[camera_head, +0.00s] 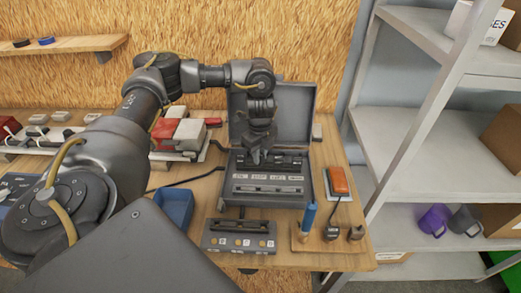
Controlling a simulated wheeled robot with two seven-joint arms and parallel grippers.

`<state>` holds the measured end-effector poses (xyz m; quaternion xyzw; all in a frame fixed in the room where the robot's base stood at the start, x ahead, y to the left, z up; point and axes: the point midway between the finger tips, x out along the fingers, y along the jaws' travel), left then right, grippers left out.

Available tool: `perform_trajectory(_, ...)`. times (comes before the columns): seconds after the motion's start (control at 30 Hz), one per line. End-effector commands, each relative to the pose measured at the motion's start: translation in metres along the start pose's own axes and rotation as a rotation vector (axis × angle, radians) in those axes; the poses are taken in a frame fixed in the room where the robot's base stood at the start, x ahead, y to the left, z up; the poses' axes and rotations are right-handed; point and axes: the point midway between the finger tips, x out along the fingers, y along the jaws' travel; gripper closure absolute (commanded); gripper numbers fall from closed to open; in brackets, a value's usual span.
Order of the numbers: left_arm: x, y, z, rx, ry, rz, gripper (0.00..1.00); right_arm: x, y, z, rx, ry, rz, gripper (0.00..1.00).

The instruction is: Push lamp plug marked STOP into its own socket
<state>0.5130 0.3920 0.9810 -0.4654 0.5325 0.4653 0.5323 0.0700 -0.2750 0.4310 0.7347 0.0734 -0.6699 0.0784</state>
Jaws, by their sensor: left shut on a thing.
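My left gripper (258,157) points down over the back part of an open grey case (309,190). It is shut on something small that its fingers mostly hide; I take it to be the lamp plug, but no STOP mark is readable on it. The case holds a dark socket panel (267,178) with a row of small white labels, too small to read surely. Whether the held thing touches a socket cannot be told. My right gripper is not in view.
The raised case lid (300,112) stands behind the gripper. A blue tray (172,207) is left of the case. In front are a grey unit with yellow spots (239,238) and a wooden holder (313,242) with a blue-handled tool (308,216). Grey shelves (400,142) stand at right.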

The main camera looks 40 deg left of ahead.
Motion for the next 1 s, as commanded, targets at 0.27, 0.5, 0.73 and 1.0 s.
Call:
perform_trajectory(0.27, 0.002, 0.000, 0.000, 0.000, 0.000, 0.000, 0.98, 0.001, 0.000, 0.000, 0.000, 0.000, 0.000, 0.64)
perform_trajectory(0.5, 0.005, 0.000, 0.000, 0.000, 0.000, 0.000, 0.98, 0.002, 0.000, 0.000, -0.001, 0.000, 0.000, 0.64)
perform_trajectory(0.73, 0.009, 0.000, 0.000, 0.000, 0.000, 0.000, 0.98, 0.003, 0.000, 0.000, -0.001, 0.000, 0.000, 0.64)
perform_trajectory(1.0, 0.010, 0.000, 0.000, 0.001, 0.000, 0.000, 0.76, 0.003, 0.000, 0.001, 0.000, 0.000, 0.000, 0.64)
